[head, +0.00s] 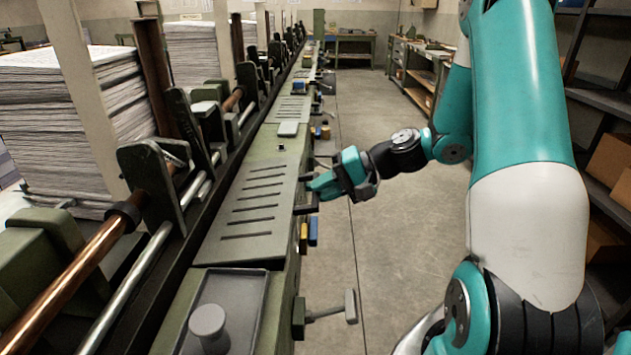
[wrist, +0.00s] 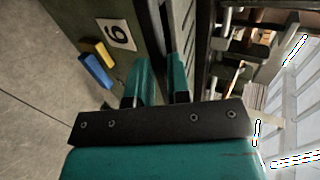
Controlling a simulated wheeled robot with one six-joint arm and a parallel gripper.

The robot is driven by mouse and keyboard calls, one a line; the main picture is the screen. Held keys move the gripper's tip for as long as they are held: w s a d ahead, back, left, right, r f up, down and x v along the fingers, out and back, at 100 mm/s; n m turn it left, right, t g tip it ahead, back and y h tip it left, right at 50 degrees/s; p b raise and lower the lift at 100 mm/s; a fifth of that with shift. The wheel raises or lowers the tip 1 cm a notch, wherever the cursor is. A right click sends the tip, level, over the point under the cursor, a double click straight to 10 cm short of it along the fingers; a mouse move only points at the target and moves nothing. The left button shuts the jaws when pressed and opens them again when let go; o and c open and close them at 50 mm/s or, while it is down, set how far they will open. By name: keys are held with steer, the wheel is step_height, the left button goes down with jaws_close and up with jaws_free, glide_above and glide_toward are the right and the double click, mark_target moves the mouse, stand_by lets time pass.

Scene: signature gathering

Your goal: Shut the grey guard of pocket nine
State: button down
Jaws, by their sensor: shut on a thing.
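A grey slotted guard (head: 252,200) lies flat or nearly flat along the green machine bed in the head view; I cannot tell whether a gap is left under it. My teal gripper (head: 312,189) is at its right edge, shut on what looks like the guard's dark handle. The handle is mostly hidden by the fingers. In the wrist view, the two fingertips of my gripper (wrist: 160,72) stand a little apart, and what is between them is hard to see. A number plate (wrist: 117,35) beside them shows a digit that reads as 6 or an upside-down 9.
Yellow (wrist: 106,50) and blue (wrist: 96,70) blocks sit on the machine's side near the plate. An open tray with a grey knob (head: 207,320) is nearer. Paper stacks (head: 75,110) and rods line the left. The aisle floor (head: 400,250) is clear.

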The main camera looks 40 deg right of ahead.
steer(key=shift+s+d+f+b, duration=0.15)
steer(key=shift+f+b, duration=0.45)
steer(key=shift+f, duration=0.8)
steer(key=shift+s+a+f+b, duration=0.15)
steer(key=shift+f+b, duration=0.45)
steer(key=shift+f, duration=0.8)
steer(key=c, duration=1.5)
jaws_free()
steer(key=o, duration=0.4)
steer(key=shift+w+a+f, duration=0.1)
steer(key=shift+a+f, duration=0.05)
steer(key=shift+f, duration=0.05)
steer(key=shift+c, duration=0.2)
steer(key=shift+r, duration=0.1)
steer(key=shift+d+r, duration=0.15)
steer(key=shift+d, duration=0.15)
steer(key=p+v, duration=0.1)
steer(key=v, duration=1.6)
steer(key=shift+r, duration=0.25)
